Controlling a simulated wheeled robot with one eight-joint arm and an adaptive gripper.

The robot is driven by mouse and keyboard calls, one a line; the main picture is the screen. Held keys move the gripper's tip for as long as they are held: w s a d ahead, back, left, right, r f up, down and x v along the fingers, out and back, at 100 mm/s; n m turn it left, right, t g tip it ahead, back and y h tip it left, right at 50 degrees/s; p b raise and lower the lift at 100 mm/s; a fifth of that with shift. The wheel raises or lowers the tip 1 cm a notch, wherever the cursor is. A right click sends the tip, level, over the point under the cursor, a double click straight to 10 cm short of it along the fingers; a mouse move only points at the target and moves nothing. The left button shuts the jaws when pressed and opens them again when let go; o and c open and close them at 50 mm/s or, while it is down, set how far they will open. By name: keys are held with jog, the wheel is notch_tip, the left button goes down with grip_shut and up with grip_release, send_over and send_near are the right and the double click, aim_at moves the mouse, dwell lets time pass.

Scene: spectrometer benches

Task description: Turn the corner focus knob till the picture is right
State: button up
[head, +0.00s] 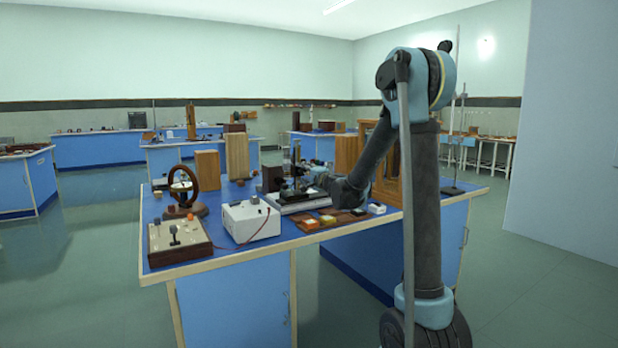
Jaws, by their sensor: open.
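My gripper (290,187) reaches left from my dark arm, low over the near blue-topped bench (205,252). It is small and dark here, and its fingers blend into the apparatus around them. It is open. An instrument on a flat grey base (300,203) stands right by it, partly covered by my gripper and forearm. I cannot make out which part is the corner focus knob, nor any picture or screen that it sets. I cannot tell whether the fingers touch anything.
A white box (250,222) with a red wire, a wooden control box (180,241) with a lever, and a round wooden ring on a stand (182,186) fill the bench's left side. Wooden blocks (237,155) stand behind. Small coloured blocks (328,220) lie along the front edge.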

jog(key=shift+s, duration=0.1)
jog(key=v, duration=1.1)
jog(key=shift+s+d, duration=0.2)
jog(key=shift+d, duration=0.15)
jog(key=shift+s, duration=0.1)
